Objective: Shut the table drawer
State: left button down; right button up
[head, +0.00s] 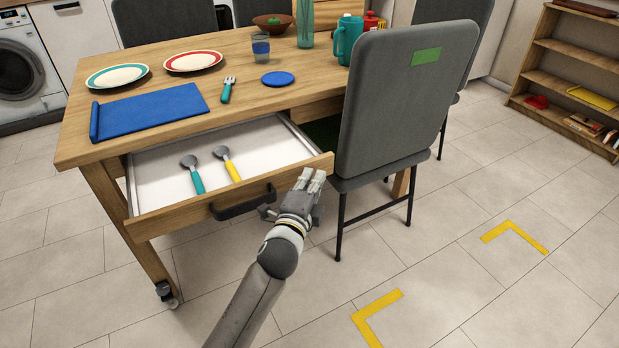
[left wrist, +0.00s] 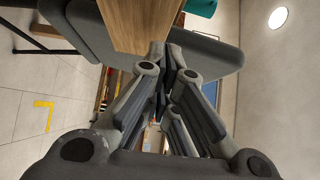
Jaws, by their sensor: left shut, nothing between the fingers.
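The table drawer (head: 255,145) is pulled well out from the wooden table (head: 75,135), showing its white inside. A teal-handled spoon (head: 194,174) and a yellow-handled spoon (head: 229,165) lie in it. The drawer's wooden front (head: 165,219) carries a dark handle (head: 243,204). My left gripper (head: 312,177) is shut and empty at the right end of the drawer front. In the left wrist view its fingers (left wrist: 166,62) are together, close to a wooden board (left wrist: 143,22) that looks like the drawer front. I cannot tell whether they touch. My right gripper is not in view.
A grey chair (head: 395,110) stands close to the right of the drawer and my gripper. Plates, a blue mat (head: 155,110), a fork and cups are on the tabletop. The tiled floor in front is clear, with yellow corner marks (head: 378,312).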

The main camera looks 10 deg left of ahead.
pick_arm(q)
jog(key=shift+w+a, duration=0.4)
jog(key=shift+w, duration=0.15)
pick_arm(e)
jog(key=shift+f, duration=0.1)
